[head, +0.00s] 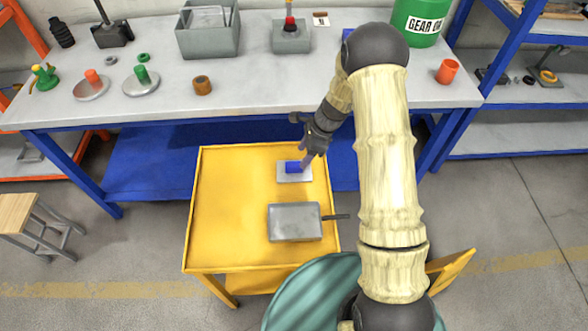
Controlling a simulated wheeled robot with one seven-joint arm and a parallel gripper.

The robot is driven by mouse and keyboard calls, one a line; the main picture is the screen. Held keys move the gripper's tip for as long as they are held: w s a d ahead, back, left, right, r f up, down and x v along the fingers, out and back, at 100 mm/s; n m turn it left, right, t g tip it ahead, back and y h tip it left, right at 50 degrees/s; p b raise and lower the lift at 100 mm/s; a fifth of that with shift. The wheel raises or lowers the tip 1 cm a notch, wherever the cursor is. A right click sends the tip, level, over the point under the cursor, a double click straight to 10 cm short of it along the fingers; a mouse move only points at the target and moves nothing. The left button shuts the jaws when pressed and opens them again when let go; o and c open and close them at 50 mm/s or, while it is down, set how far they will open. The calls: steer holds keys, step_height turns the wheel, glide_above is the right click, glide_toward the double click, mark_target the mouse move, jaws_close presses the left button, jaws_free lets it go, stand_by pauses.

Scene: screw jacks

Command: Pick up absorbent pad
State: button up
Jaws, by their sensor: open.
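A small blue piece (292,168) lies on a flat pale grey square (296,178) on the yellow cart top (230,190). One of these two looks like the absorbent pad, but I cannot tell which from this view. My gripper (307,160) is open and reaches down over the right end of the blue piece. It partly covers that end. I cannot tell whether the fingers touch it or are around it.
A grey lidded box or tray (294,222) with a dark handle sits nearer on the cart. The cart's left side is clear.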

mark_target(295, 164)
steer(key=shift+x, duration=1.05)
steer(key=shift+w+p+x, duration=0.2)
steer(key=shift+p+x, duration=0.05)
steer(key=shift+x, duration=1.05)
steer(key=shift+w+p+x, duration=0.2)
steer(key=shift+x, duration=1.05)
steer(key=c, duration=1.1)
steer(key=shift+r, duration=0.1)
step_height(295, 164, up, 10)
